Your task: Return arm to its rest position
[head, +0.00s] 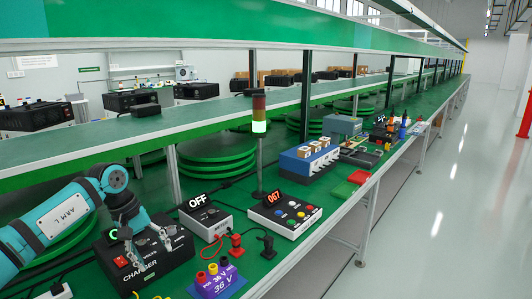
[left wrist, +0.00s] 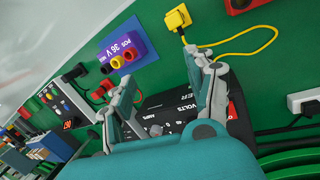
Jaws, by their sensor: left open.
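My left arm (head: 70,210), marked ARM L, comes in from the left in the head view and bends down at its elbow. My left gripper (head: 150,240) hangs over the black charger box (head: 150,265), and part of the box's top is hidden behind it. In the left wrist view my left gripper (left wrist: 162,72) has its two fingers spread, with nothing between them. The charger's dark panel (left wrist: 175,97) shows behind and between the fingers. I cannot tell whether a finger touches the box. My right gripper is in neither view.
A purple 36 V block (head: 218,285), a meter box reading OFF (head: 210,222) and a button box reading 067 (head: 285,214) stand right of the charger. A signal tower (head: 259,127) rises behind. A yellow plug (left wrist: 178,18) with its cable lies on the green bench.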

